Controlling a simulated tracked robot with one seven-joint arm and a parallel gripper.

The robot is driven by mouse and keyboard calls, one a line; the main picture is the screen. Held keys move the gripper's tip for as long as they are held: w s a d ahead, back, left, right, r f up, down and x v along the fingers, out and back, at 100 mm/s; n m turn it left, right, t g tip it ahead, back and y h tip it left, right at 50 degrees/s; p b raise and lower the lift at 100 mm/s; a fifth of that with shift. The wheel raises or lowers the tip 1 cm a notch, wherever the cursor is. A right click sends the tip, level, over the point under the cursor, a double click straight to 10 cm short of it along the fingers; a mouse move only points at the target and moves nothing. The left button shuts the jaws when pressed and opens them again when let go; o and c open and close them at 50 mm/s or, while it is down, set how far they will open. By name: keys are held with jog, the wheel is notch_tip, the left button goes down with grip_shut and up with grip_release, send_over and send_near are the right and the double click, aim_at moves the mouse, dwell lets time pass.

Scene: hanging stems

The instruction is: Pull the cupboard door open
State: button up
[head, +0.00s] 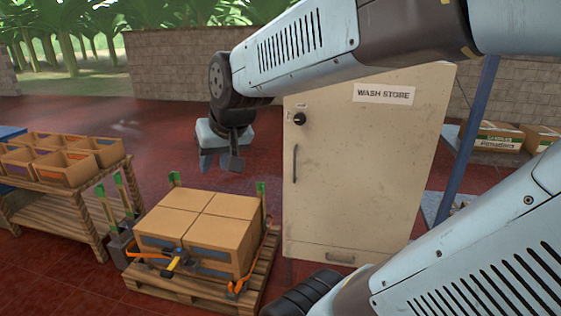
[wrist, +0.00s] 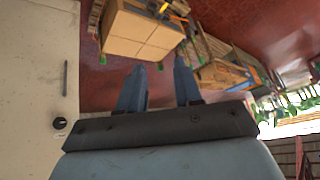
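The cupboard (head: 360,200) is a cream metal unit labelled "WASH STORE", standing upright right of centre in the head view. Its door looks shut. A dark vertical bar handle (head: 295,163) and a black round knob (head: 299,119) sit near its left edge. In the wrist view the cupboard face (wrist: 35,120) is at the left, with the handle (wrist: 65,78) and the knob (wrist: 59,123). My gripper (head: 220,163) hangs left of the cupboard, apart from the handle. In the wrist view its two fingers (wrist: 160,75) are spread with nothing between them.
A pallet (head: 190,290) of cardboard boxes (head: 200,225) with orange straps stands on the red floor left of the cupboard. A wooden table (head: 75,195) with open crates (head: 65,165) is at far left. A blue post (head: 473,140) and shelf boxes (head: 497,138) are at right.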

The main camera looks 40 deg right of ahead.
jog(key=w+d+f+m+t, duration=0.1)
jog(key=w+d+f+m, duration=0.15)
jog(key=w, duration=0.45)
jog(key=w+d+f+m+t, duration=0.1)
jog(key=w+d+f, duration=0.15)
jog(key=w, duration=0.45)
jog(key=m+h, duration=0.7)
jog(key=h, duration=0.9)
send_near(294, 161)
jog(key=x, duration=1)
jog(key=shift+w+d, duration=0.25)
jog(key=shift+d, duration=0.05)
grip_shut()
